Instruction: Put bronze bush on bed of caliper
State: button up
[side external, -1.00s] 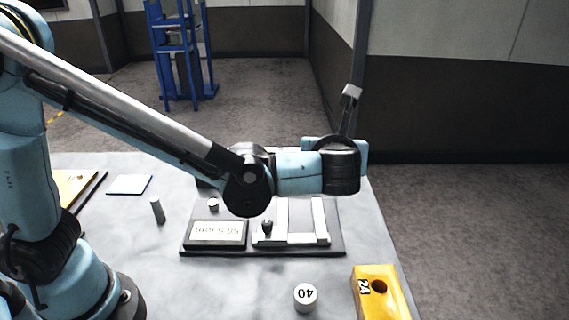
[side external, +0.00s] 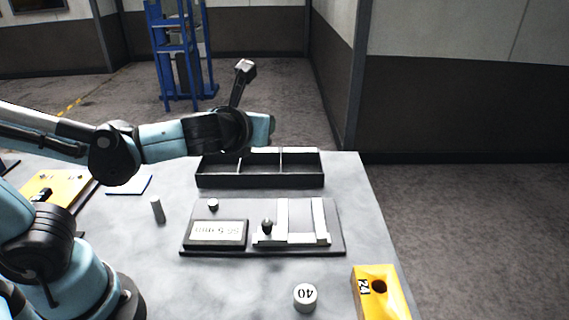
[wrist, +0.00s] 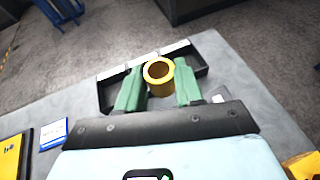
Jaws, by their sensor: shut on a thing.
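The bronze bush (wrist: 159,76) is a short yellow ring with a round bore. In the wrist view my gripper (wrist: 160,84) is shut on it, one green finger on each side. The caliper (side external: 292,239) lies on a dark base plate in the side view, with two pale upright jaws, a dark knob and a display panel. The space between its jaws looks empty. In the side view the arm's end is above and behind the caliper, near the tray. The fingers and the bush are hidden there.
A black compartment tray (side external: 260,180) stands behind the caliper. A grey pin (side external: 157,210) stands at left, a white cylinder marked 40 (side external: 305,297) in front, and a yellow block marked 24 (side external: 380,295) at front right. A pale pad (side external: 129,185) lies at back left.

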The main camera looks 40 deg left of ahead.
jog(key=w+d+f+n+g+y, duration=0.1)
jog(key=d+f, duration=0.4)
jog(key=d, duration=0.7)
jog(key=w+d+f+n+g+y, duration=0.1)
jog(key=d+f, duration=0.4)
jog(key=d, duration=0.7)
jog(key=shift+w+n+y, duration=0.6)
jog(key=shift+w, duration=0.5)
send_over(354, 225)
notch_tip(354, 225, down, 7)
jog(key=shift+f, duration=1.8)
jog(key=shift+f, duration=0.25)
jog(key=o, duration=1.1)
